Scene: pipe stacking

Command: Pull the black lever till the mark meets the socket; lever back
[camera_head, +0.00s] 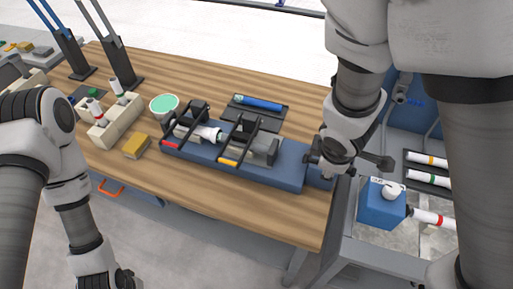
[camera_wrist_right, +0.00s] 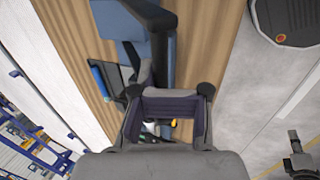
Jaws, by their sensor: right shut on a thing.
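The blue pipe-joining machine (camera_head: 285,175) lies along the table's front, with black clamps and red and yellow marks on its front edge. A white pipe (camera_head: 207,133) lies in its left part, facing a grey socket block (camera_head: 264,150). The pipe's own mark is too small to tell. My right gripper (camera_head: 316,160) is at the machine's right end. In the right wrist view my right gripper (camera_wrist_right: 170,98) is shut on the black lever (camera_wrist_right: 165,50), which runs up between its fingers. My left gripper (camera_head: 112,283) hangs low at the bottom edge, away from the machine, its fingers unclear.
A cream rack (camera_head: 117,122) with upright pipes, a yellow sponge (camera_head: 136,146) and a green-topped bowl (camera_head: 164,105) stand left. A dark tray (camera_head: 240,110) with a blue tool is behind the machine. A blue box (camera_head: 380,207) and marked white pipes (camera_head: 428,159) lie right.

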